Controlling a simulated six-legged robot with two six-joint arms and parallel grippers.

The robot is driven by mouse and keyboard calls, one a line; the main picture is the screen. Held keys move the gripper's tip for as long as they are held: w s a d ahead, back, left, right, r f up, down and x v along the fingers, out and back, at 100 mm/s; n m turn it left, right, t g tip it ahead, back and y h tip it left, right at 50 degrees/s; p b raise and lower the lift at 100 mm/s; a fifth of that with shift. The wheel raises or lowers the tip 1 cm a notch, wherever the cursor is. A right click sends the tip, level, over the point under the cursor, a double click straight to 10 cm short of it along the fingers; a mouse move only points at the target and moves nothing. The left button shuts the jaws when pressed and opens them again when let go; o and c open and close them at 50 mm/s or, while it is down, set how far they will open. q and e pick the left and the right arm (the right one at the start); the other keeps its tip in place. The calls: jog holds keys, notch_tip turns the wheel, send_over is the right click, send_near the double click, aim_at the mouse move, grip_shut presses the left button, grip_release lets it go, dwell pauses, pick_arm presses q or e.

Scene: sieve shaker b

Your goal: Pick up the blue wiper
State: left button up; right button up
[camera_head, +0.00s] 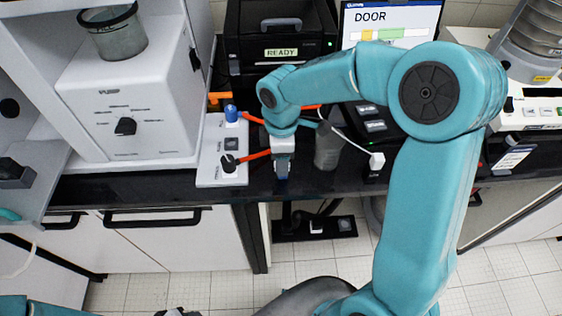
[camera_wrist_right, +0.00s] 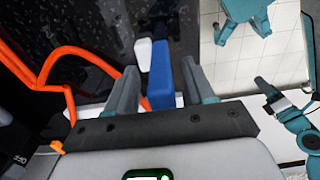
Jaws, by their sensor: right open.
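The blue wiper (camera_wrist_right: 160,80) shows in the right wrist view as an upright blue bar between the two fingers of my right gripper (camera_wrist_right: 159,88). A gap shows on each side of it, so the fingers stand open around it. In the head view my right gripper (camera_head: 283,162) points down near the front edge of the black bench. A small blue bit of the wiper (camera_head: 282,178) shows under it; the arm and gripper hide the rest. A teal arm with a dark end, possibly my left gripper (camera_wrist_right: 267,90), shows at the right of the wrist view; its jaws are unclear.
A white switch panel (camera_head: 210,176) with orange cables lies just left of my right gripper. A grey cup (camera_head: 328,150) stands close on its right. The black bench (camera_head: 255,185) ends just in front. A white machine (camera_head: 130,95) stands left and a black printer (camera_head: 280,35) behind.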

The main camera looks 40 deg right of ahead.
jog(key=shift+s+r, duration=0.1)
jog(key=shift+s, duration=0.2)
jog(key=shift+s+d, duration=0.1)
jog(key=shift+d, duration=0.05)
jog(key=c, duration=0.8)
jog(key=shift+w, duration=0.25)
grip_shut()
jog(key=shift+s, duration=0.1)
jog(key=shift+r, duration=0.55)
notch_tip(320, 180, up, 19)
jog(key=shift+p, duration=0.35)
